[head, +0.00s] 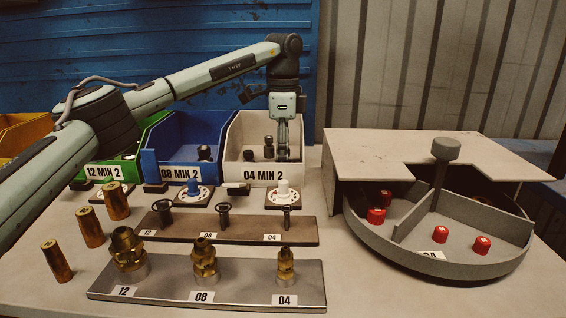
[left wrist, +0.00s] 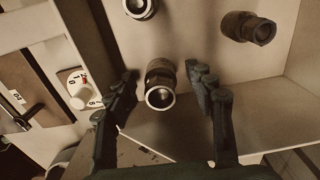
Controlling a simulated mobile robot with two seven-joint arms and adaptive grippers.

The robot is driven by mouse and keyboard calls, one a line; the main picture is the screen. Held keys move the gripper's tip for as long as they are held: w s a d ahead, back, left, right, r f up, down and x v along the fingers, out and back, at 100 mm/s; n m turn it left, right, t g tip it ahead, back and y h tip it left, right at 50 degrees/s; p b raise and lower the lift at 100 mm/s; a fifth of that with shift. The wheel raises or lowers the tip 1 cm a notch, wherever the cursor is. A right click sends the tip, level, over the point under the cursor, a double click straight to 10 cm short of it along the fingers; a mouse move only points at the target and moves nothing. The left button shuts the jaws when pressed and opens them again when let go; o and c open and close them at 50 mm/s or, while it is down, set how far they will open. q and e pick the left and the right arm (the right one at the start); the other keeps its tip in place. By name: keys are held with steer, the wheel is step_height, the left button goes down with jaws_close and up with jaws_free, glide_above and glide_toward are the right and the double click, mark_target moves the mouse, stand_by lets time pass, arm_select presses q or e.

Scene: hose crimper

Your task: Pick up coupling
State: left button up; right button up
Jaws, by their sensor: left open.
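My left gripper (head: 283,150) reaches down into the white bin (head: 245,174) labelled "04 MIN 2". Several small dark couplings are in this bin. Two show in the head view, one (head: 268,148) just left of my gripper and one near the bin's left wall (head: 248,155). In the left wrist view, my open fingers (left wrist: 162,74) stand on either side of a dark coupling (left wrist: 161,88) with a bright metal ring end. A gap shows on both sides of it. Another coupling (left wrist: 247,28) lies to the upper right, and one (left wrist: 140,7) is at the top edge.
Blue (head: 183,166) and green (head: 118,172) bins stand left of the white one. In front are dials, a dark rack (head: 290,238), a grey rack (head: 240,294) with brass fittings, and loose brass cylinders. A round divided tray (head: 400,246) with red-capped pieces stands right.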

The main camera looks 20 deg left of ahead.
arm_select(q)
jaws_close()
steer(key=shift+r, duration=0.1)
